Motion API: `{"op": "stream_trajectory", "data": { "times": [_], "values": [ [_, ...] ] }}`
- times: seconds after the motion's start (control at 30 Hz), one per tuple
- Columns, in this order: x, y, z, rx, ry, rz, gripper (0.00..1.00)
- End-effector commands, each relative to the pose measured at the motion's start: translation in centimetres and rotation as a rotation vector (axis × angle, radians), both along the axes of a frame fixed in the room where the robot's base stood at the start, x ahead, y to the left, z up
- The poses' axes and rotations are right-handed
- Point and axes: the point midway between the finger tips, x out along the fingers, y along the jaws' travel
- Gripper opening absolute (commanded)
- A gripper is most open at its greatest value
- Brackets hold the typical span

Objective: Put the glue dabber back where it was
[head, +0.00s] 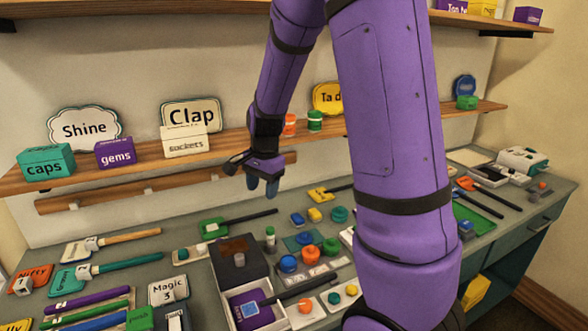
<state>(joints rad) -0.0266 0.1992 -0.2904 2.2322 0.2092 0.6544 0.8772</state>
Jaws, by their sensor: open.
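My gripper (262,187) hangs in the air in front of the lower wall rail, fingers pointing down. It is open, and nothing shows between its blue fingertips. A small upright bottle (270,238) with a pale top and green lower part stands below it at the right side of a dark box. It may be the glue dabber, but it is too small to tell. My purple arm covers the right middle of the bench, so things behind it are hidden.
The grey bench (135,240) is crowded with brushes, lids and trays. The wooden shelf (230,140) above holds a teal caps box (45,163), a purple gems box (115,153) and a sockets box (186,142).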

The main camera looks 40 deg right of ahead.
Motion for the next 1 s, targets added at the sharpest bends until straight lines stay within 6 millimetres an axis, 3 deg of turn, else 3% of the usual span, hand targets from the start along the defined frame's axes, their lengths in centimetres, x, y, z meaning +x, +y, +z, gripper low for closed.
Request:
{"op": "stream_trajectory", "data": {
  "times": [0.03,0.2,0.5,0.8,1.0],
  "values": [
    [-0.7,0.7,1.6,0.003,-0.026,0.052,0.52],
    [-3.5,2.7,5.9,-0.005,-0.093,0.249,0.52],
    [-9.6,5.7,12.1,-0.073,-0.208,0.596,0.52],
    [-16.6,7.9,16.1,-0.204,-0.302,0.927,0.52],
    [-21.0,8.9,17.3,-0.313,-0.34,1.119,0.52]
  ]
}}
